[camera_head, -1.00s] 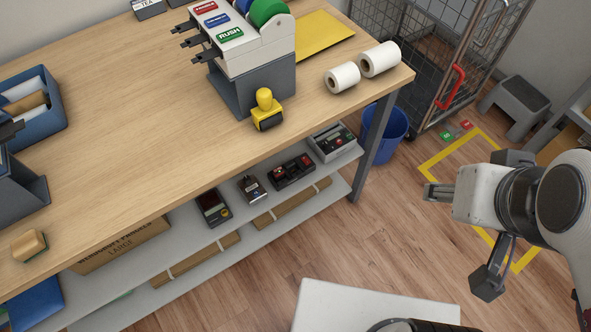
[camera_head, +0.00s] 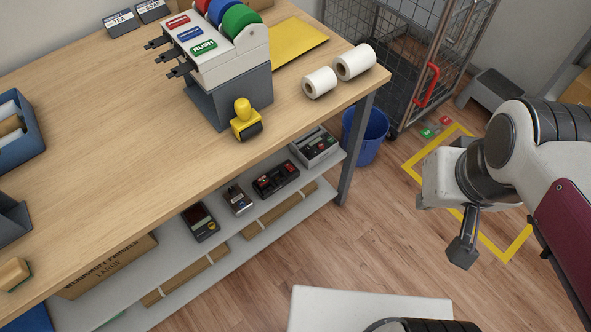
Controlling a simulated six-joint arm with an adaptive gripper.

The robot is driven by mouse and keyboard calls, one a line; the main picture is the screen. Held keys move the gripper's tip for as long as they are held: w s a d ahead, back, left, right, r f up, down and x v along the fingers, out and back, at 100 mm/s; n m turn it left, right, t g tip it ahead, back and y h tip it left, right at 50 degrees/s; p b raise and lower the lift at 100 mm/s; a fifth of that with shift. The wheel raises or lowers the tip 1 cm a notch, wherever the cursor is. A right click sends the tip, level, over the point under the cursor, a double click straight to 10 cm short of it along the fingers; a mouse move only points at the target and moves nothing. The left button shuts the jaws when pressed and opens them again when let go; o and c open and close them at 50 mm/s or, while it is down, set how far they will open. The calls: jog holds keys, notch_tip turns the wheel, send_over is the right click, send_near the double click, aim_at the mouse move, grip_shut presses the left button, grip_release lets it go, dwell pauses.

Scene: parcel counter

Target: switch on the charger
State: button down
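Several electrical devices stand on the grey shelf under the counter. They are a black device with a dark screen (camera_head: 200,222), a small dark device (camera_head: 237,199), a black unit with red and green spots (camera_head: 275,180) and a grey box with a dark panel (camera_head: 316,146). I cannot tell which is the charger, and switches or lamps are too small to read. My gripper (camera_head: 443,226) is at the right over the floor, well apart from the shelf. Its visible finger stands out from the white body, and it appears open and empty. The other finger is mostly hidden.
The wooden counter (camera_head: 110,140) overhangs the shelf, and its grey leg (camera_head: 354,145) stands at the shelf's right end. A blue bin (camera_head: 370,138) and a wire cage trolley (camera_head: 400,50) stand beyond. The floor between shelf and gripper is clear.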

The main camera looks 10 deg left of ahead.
jog(key=w+f+n+g, duration=0.1)
jog(key=w+f, duration=0.5)
jog(key=f, duration=0.4)
jog(key=w+f+n+g, duration=0.1)
jog(key=w+f, duration=0.4)
jog(key=f, duration=0.5)
jog(key=w+f+n+g, duration=0.1)
jog(key=w+f, duration=0.5)
jog(key=f, duration=0.4)
jog(key=w+a+f+n+t+y, duration=0.1)
jog(key=w+a+f, duration=0.1)
jog(key=f, duration=0.6)
jog(key=w+a+f+n+t+y, duration=0.1)
jog(key=a+f, duration=0.2)
jog(key=f, duration=0.5)
jog(key=w+a+f+n, duration=0.2)
jog(key=f, duration=0.6)
jog(key=w+a+f+t+y, duration=0.2)
jog(key=a+f+t+y, duration=0.15)
jog(key=a, duration=0.25)
jog(key=w+a+r+n+t+y, duration=0.1)
jog(key=w+a+r+t+y, duration=0.1)
jog(key=r, duration=0.3)
jog(key=w+a+r+n+t+y, duration=0.1)
jog(key=w+a+r+y, duration=0.1)
jog(key=w+a+r, duration=0.2)
jog(key=shift+w+r+t, duration=0.3)
jog(key=shift+r+t, duration=0.05)
jog(key=shift+r, duration=0.2)
